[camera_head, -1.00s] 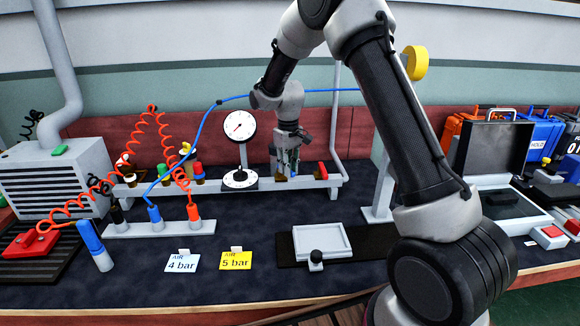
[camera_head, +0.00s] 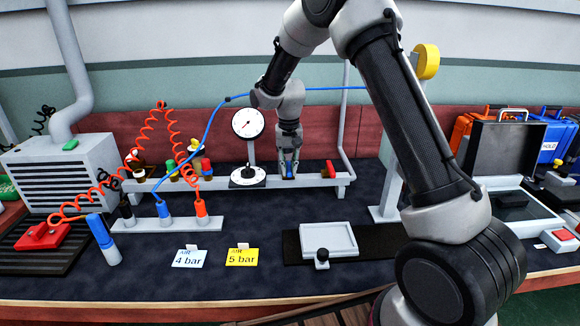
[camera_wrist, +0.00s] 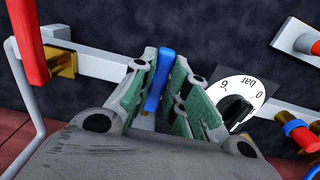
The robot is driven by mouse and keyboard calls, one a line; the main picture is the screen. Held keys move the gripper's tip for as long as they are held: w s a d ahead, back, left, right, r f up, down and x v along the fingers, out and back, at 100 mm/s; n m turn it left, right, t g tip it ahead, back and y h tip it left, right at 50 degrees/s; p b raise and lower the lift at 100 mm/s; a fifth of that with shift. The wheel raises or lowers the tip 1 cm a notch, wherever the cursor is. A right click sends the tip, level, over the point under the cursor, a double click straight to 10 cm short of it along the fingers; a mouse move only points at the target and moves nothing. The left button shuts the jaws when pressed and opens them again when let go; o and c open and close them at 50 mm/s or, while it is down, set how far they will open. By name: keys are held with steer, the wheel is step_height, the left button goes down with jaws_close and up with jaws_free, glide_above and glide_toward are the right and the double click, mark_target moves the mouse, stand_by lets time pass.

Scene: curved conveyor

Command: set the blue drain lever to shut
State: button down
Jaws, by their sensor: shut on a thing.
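The blue drain lever (camera_wrist: 159,82) shows between the fingers of my gripper (camera_wrist: 157,80) in the wrist view. Both green-padded fingers are closed around it. The lever lies across the grey pipe (camera_wrist: 97,68); its lower end and the valve body are mostly hidden by the gripper. In the head view my gripper (camera_head: 289,169) points down at the pipe, right of the dial and gauge, with a bit of blue visible between the fingers.
A red lever (camera_head: 331,169) on a brass valve stands close to the right; it is at upper left in the wrist view (camera_wrist: 30,40). A black-knobbed bar dial (camera_wrist: 236,104) sits close on the other side. A round gauge (camera_head: 248,123) and blue hose (camera_head: 205,125) are near.

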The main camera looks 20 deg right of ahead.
mark_target(289, 169)
stand_by(0.4)
steer(key=c, duration=1.4)
jaws_free()
step_height(289, 169, up, 12)
steer(key=shift+r, duration=0.1)
